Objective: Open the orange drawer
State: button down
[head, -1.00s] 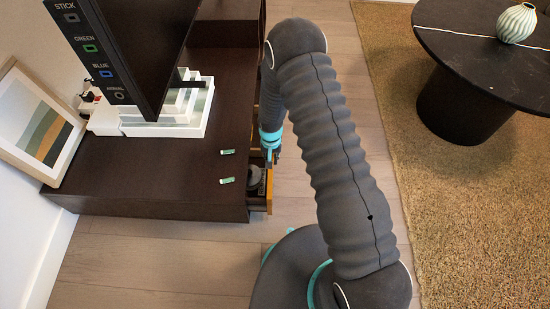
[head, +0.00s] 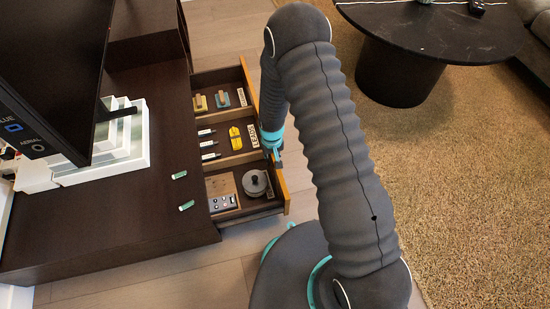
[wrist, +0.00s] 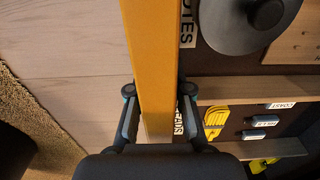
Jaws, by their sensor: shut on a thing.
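The orange drawer (head: 283,188) stands pulled well out of the dark brown cabinet (head: 150,215), and its compartments show from above. In the wrist view its orange front (wrist: 152,50) runs up between the two fingers. My gripper (head: 277,158) is shut on the top edge of that front, near the middle of its length. In the wrist view my gripper (wrist: 160,120) has one finger outside the front and one inside.
The drawer holds a grey round object (head: 256,183), a remote (head: 222,203), yellow pieces (head: 235,138) and small labels. Two green batteries (head: 179,175) lie on the cabinet beside the television (head: 50,70). A round black table (head: 430,40) stands on the rug (head: 460,150) at right.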

jog(key=shift+w+d, duration=0.1)
jog(key=shift+w, duration=0.1)
jog(key=c, duration=1.1)
grip_release()
jog(key=shift+r, duration=0.15)
notch_tip(320, 180, up, 12)
jog(key=shift+f, duration=0.1)
